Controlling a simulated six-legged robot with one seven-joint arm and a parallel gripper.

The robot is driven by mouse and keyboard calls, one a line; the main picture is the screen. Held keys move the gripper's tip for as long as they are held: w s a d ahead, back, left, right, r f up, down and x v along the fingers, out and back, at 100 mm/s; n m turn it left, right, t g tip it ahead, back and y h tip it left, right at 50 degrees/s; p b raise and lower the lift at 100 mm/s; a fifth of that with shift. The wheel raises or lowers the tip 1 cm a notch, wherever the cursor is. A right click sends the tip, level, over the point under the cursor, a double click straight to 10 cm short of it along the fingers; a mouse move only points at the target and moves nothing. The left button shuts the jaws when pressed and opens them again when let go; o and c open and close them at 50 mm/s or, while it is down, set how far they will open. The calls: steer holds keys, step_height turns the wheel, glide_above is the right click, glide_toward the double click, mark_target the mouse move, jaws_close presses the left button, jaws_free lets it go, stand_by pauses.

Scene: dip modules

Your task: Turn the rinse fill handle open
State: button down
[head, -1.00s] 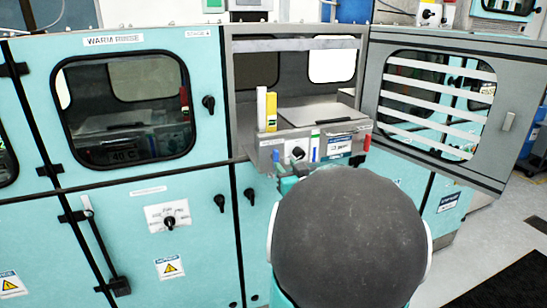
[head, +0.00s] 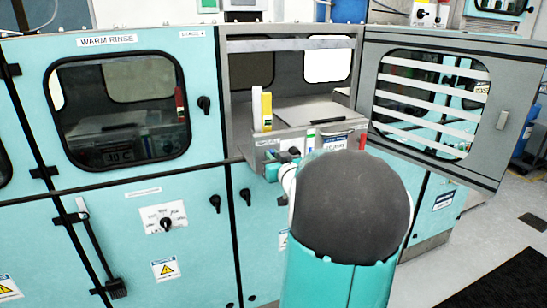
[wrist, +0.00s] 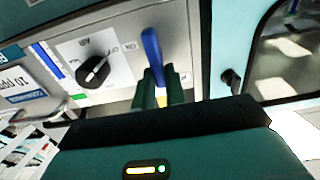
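A blue lever handle (wrist: 151,48), which I take as the rinse fill handle, stands near upright on the grey panel in the wrist view. Its lower end lies between the two dark green fingers of my gripper (wrist: 161,88). The fingers sit close to it on both sides; whether they press on it I cannot tell. A black rotary knob (wrist: 96,68) on a white plate is left of the handle. In the head view, my arm hides much of the panel (head: 262,146) and the handle is not clear.
The open grey door (head: 498,150) with a slatted window stands to the right. A yellow-and-white block (head: 266,108) stands on the ledge. The closed WARM RINSE door (head: 105,41) is at left.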

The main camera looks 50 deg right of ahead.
steer(key=shift+a+n, duration=0.1)
steer(key=shift+n, duration=0.3)
steer(key=n, duration=0.5)
steer(key=a+n, duration=0.1)
steer(key=n, duration=0.2)
steer(key=shift+w+f, duration=0.3)
steer(key=shift+w, duration=0.1)
steer(key=n, duration=0.5)
steer(key=shift+w+a+f+n, duration=0.1)
steer(key=shift+a+f+n, duration=0.2)
steer(key=shift+f, duration=0.1)
steer(key=shift+f+n, duration=0.15)
steer(key=shift+n, duration=0.75)
steer(key=shift+f+n, duration=0.15)
steer(key=shift+n, duration=0.75)
steer(key=c, duration=1.4)
jaws_free()
steer(key=shift+c, duration=0.2)
